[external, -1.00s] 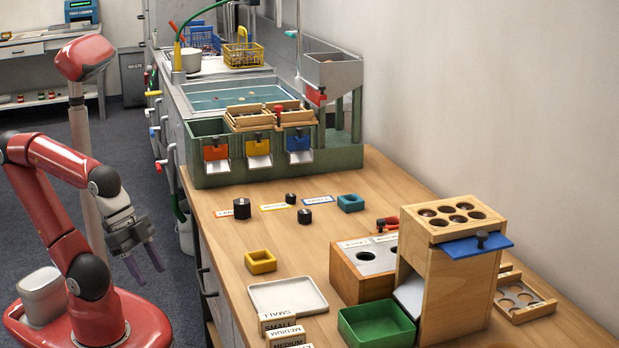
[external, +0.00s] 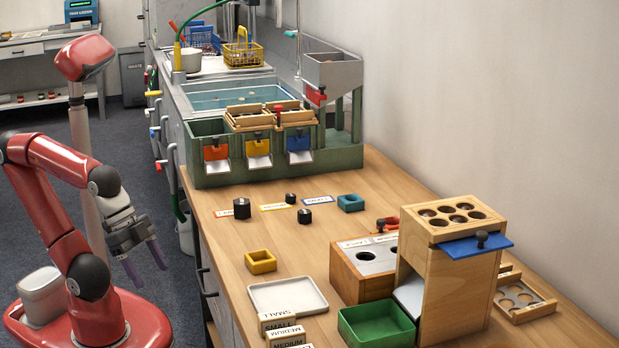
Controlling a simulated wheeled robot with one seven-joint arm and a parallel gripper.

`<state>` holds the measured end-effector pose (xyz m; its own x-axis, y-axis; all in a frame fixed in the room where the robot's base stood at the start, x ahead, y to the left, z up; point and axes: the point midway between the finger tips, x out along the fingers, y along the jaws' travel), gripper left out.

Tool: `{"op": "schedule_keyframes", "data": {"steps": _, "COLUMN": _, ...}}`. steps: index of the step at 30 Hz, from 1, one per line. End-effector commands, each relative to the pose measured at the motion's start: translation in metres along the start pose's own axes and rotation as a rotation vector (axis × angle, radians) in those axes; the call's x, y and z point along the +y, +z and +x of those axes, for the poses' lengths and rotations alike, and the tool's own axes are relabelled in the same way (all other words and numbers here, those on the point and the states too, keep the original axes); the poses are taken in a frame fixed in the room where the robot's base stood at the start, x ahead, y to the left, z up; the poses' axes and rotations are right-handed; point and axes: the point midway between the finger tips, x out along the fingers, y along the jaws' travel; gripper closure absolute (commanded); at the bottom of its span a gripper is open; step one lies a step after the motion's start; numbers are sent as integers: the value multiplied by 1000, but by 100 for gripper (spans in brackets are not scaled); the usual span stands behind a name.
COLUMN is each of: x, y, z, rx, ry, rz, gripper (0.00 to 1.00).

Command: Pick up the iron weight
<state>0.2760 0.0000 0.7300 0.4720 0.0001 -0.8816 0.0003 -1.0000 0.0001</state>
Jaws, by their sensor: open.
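Three small dark cylinders with knobs, which look like the iron weights, stand on the wooden counter. The largest weight (external: 242,208) is by the red-edged label, a small weight (external: 291,198) is near the yellow-edged label, and another weight (external: 305,216) stands closer to the front. Which one the task means cannot be told. My gripper (external: 146,271) is open and empty, pointing down beyond the counter's left edge, over the floor side. It is well apart from all the weights.
On the counter (external: 225,240) are a yellow tray (external: 261,262), a blue holder (external: 350,203), a white tray (external: 287,298), a green bin (external: 376,325), a wooden box (external: 362,270) and a tall wooden dispenser (external: 455,280). A green sorter (external: 345,159) stands behind. The counter around the weights is mostly clear.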

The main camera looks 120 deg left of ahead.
Motion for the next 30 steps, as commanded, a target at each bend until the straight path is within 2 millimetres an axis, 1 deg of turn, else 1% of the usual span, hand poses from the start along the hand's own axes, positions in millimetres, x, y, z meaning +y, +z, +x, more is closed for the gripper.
{"op": "schedule_keyframes", "data": {"steps": 2, "x": -6, "y": -6, "z": -2, "rx": -1, "ry": -8, "rz": -18, "gripper": 31}}
{"op": "schedule_keyframes", "data": {"steps": 5, "x": -31, "y": -27, "z": -7, "rx": -13, "ry": -36, "rz": -86, "gripper": 31}}
{"op": "schedule_keyframes", "data": {"steps": 8, "x": -83, "y": -57, "z": -18, "rx": -30, "ry": -90, "rz": -201, "gripper": 31}}
{"op": "schedule_keyframes", "data": {"steps": 9, "x": -110, "y": -66, "z": -24, "rx": -38, "ry": -116, "rz": -254, "gripper": 31}}
{"op": "schedule_keyframes", "data": {"steps": 10, "x": -130, "y": -72, "z": -28, "rx": -44, "ry": -137, "rz": -293, "gripper": 31}}
{"op": "schedule_keyframes", "data": {"steps": 11, "x": -152, "y": -76, "z": -33, "rx": -51, "ry": -157, "rz": -331, "gripper": 31}}
{"op": "schedule_keyframes", "data": {"steps": 12, "x": -179, "y": -80, "z": -39, "rx": -60, "ry": -183, "rz": -379, "gripper": 31}}
{"op": "schedule_keyframes", "data": {"steps": 14, "x": -219, "y": -81, "z": -50, "rx": -72, "ry": -221, "rz": -444, "gripper": 31}}
{"op": "schedule_keyframes", "data": {"steps": 15, "x": -242, "y": -78, "z": -56, "rx": -79, "ry": -245, "rz": -482, "gripper": 31}}
{"op": "schedule_keyframes", "data": {"steps": 18, "x": -287, "y": -71, "z": -71, "rx": -95, "ry": -290, "rz": -553, "gripper": 31}}
{"op": "schedule_keyframes", "data": {"steps": 21, "x": -310, "y": -64, "z": -80, "rx": -106, "ry": -314, "rz": -589, "gripper": 31}}
{"op": "schedule_keyframes", "data": {"steps": 22, "x": -314, "y": -62, "z": -80, "rx": -107, "ry": -318, "rz": -595, "gripper": 31}}
{"op": "schedule_keyframes", "data": {"steps": 25, "x": -319, "y": -60, "z": -74, "rx": -111, "ry": -320, "rz": -601, "gripper": 31}}
{"op": "schedule_keyframes", "data": {"steps": 30, "x": -323, "y": -57, "z": -56, "rx": -109, "ry": -319, "rz": -599, "gripper": 31}}
